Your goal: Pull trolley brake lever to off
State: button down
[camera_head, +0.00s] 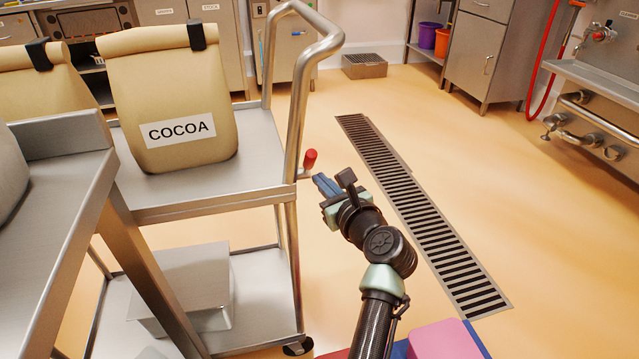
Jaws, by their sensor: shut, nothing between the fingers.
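The trolley (262,160) is a metal two-shelf cart with a tall bent handle. Its brake lever (310,160) has a red knob and sticks up from the right side of the upper shelf, next to the handle post. My gripper (320,184) is shut and empty. It is just below and to the right of the red knob, with its fingers pointing toward the lever. Whether the fingertips touch the lever's stem cannot be told from this view. My arm reaches up from the bottom of the picture.
A cocoa bag (176,95) stands on the trolley's upper shelf, and a grey box (196,285) sits on the lower one. A metal table (60,180) stands at the left. A drain grate (415,210) crosses the open floor to the right. A sink unit (605,95) is at the far right.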

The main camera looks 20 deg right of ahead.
jog(key=shift+w+a+r, duration=0.15)
jog(key=shift+w+r, duration=0.3)
jog(key=shift+w, duration=0.15)
jog(key=shift+r, duration=0.15)
jog(key=shift+w+r+p, duration=0.1)
jog(key=shift+r+p, duration=0.15)
jog(key=shift+p, duration=0.85)
jog(key=shift+f, duration=0.1)
